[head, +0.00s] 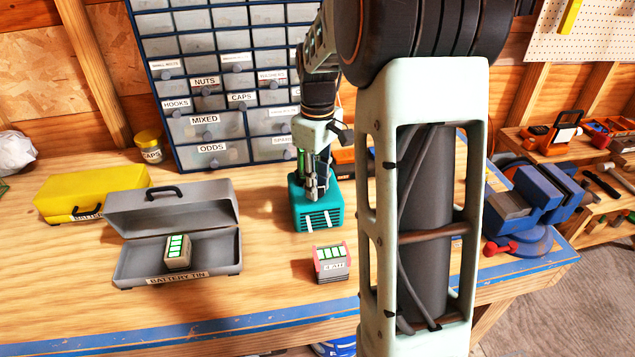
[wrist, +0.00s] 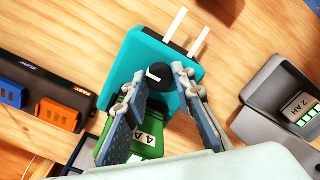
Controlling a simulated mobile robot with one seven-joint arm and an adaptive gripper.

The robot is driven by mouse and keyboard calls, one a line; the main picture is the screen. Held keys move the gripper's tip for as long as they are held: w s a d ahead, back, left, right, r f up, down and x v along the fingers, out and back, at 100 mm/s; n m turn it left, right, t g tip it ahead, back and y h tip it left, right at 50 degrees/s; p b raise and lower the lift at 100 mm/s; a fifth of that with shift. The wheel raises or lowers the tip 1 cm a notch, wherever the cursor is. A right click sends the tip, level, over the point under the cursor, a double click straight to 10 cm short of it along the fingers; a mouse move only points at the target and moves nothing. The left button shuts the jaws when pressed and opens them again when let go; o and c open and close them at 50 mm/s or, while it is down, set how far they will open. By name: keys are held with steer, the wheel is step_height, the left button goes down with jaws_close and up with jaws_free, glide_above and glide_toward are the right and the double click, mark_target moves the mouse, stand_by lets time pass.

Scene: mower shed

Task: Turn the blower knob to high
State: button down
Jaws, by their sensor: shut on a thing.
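The teal blower (head: 318,215) stands on the workbench, with a dark slatted front in the head view. In the wrist view its teal top (wrist: 180,45) carries a round black knob (wrist: 158,72) with a small pale mark. My gripper (head: 312,190) points down onto the top of the blower. In the wrist view the fingertips of my gripper (wrist: 160,74) are shut on the knob, one on each side. A green battery marked 4 AH (wrist: 150,140) sits at the blower, partly hidden by the fingers. I cannot read any setting marks around the knob.
An open grey battery tin (head: 210,260) holds a battery (head: 178,252). A red-and-grey battery (head: 331,264) lies in front of the blower. A dark charger marked SLOW and FAST (wrist: 50,75) is close by. A drawer cabinet (head: 225,75) stands behind. The front bench is mostly clear.

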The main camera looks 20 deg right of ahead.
stand_by(0.4)
steer(key=c, duration=1.6)
jaws_free()
step_height(320, 180, up, 12)
